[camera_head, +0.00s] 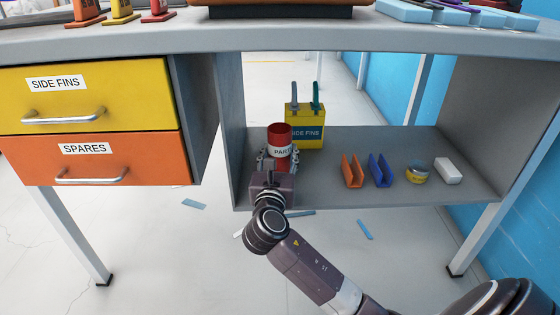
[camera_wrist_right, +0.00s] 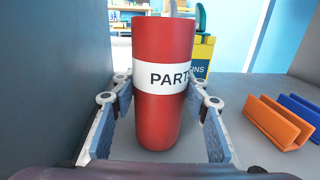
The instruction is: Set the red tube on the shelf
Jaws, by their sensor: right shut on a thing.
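The red tube (camera_head: 280,133) has a white label reading "PART" and stands upright at the left end of the grey shelf (camera_head: 320,188) under the bench. My right gripper (camera_head: 278,160) is around its lower part, shut on it. In the right wrist view the red tube (camera_wrist_right: 163,118) fills the middle, between the two fingers of my right gripper (camera_wrist_right: 160,105). Its base appears at or very near the shelf surface; I cannot tell if it touches. My left gripper is not in view.
A yellow "SIDE FINS" box (camera_head: 305,128) stands behind the tube. An orange holder (camera_head: 351,171), a blue holder (camera_head: 380,170), a tape roll (camera_head: 417,174) and a white block (camera_head: 448,171) lie to the right. The shelf's left wall (camera_head: 232,125) is close to the tube.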

